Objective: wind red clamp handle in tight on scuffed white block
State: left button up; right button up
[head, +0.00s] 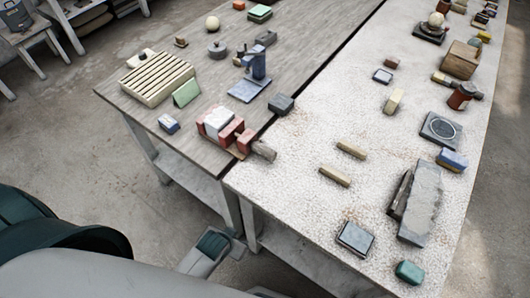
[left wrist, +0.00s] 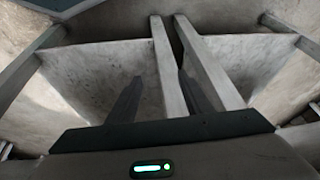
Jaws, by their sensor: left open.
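The red clamp (head: 229,132) lies near the front edge of the grey wooden table, with the scuffed white block (head: 217,120) between its red parts. A stubby grey-brown piece (head: 264,151), perhaps its handle end, sticks out on the right, by the seam between the tables. Whether the jaws touch the block is too small to tell. My left gripper (head: 224,245) is low, in front of the table edge, below and apart from the clamp. In the left wrist view its two dark fingers (left wrist: 160,78) are spread and empty, facing table legs. My right gripper is not in view.
A ribbed cream block (head: 158,78), a green block (head: 186,93) and a blue vise-like tool (head: 251,77) stand behind the clamp. The speckled white table (head: 290,190) adjoins on the right, its near left part clear. Table legs (left wrist: 166,80) stand close before my left gripper.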

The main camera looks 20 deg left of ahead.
pick_arm(q)
jog(key=s+a+f+g+b, duration=0.15)
jog(key=s+f, duration=0.45)
jog(key=f, duration=0.6)
jog(key=s+f+g+b, duration=0.15)
jog(key=s+f, duration=0.35)
jog(key=f, duration=0.6)
jog(key=s+a+f+b, duration=0.3)
jog(key=s+f, duration=0.8)
jog(key=s, duration=0.5)
jog(key=shift+a+f+g+b, duration=0.2)
jog(key=shift+f+g+b, duration=0.1)
jog(key=shift+f+b, duration=0.1)
jog(key=c, duration=0.4)
jog(key=shift+m, duration=0.3)
jog(key=shift+w, duration=0.15)
